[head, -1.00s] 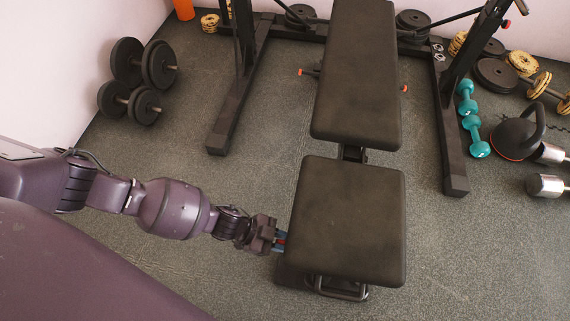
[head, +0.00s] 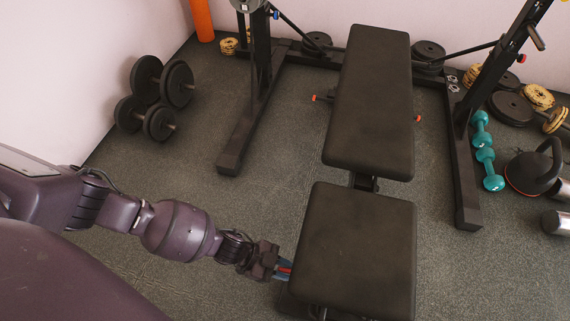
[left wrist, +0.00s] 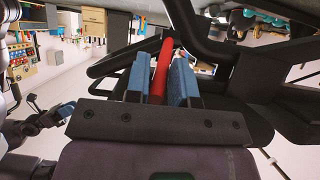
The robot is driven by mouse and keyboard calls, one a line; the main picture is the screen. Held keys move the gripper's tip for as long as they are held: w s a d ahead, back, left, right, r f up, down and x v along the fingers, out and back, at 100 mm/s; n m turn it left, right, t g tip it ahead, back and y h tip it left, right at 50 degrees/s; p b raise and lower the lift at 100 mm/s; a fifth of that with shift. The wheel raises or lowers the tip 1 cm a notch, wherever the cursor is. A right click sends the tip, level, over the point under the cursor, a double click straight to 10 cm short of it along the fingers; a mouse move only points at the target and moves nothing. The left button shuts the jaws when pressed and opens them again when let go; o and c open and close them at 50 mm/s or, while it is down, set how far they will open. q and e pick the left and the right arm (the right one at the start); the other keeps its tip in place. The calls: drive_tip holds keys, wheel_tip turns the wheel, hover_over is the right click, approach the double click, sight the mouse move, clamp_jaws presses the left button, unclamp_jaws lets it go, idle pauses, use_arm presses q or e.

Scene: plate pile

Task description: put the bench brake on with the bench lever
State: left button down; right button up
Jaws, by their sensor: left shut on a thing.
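The bench has a black back pad (head: 370,100) and a black seat pad (head: 355,250) in the head view. My left gripper (head: 284,271) is at the left side of the seat, low beside its edge. A bit of the red bench lever (head: 286,269) shows between its blue fingers. In the left wrist view the red lever (left wrist: 161,70) runs between the two blue fingers of my left gripper (left wrist: 160,82), which is shut on it. The lever's far end and the brake are hidden. What looks like my right gripper (left wrist: 62,111) shows small at the left wrist view's left edge.
A black rack upright (head: 252,90) stands left of the bench and another (head: 468,140) right of it. Dumbbells (head: 155,98) lie at the left wall. Teal dumbbells (head: 488,150) and a kettlebell (head: 535,168) lie at the right.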

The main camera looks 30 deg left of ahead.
use_arm(q)
drive_tip(key=shift+s+a+f, duration=0.15)
drive_tip(key=shift+f, duration=0.45)
drive_tip(key=shift+s+a+f, duration=0.1)
drive_tip(key=shift+s+f, duration=0.05)
drive_tip(key=shift+f, duration=0.4)
use_arm(e)
drive_tip(key=shift+s+f, duration=0.1)
drive_tip(key=shift+f, duration=0.05)
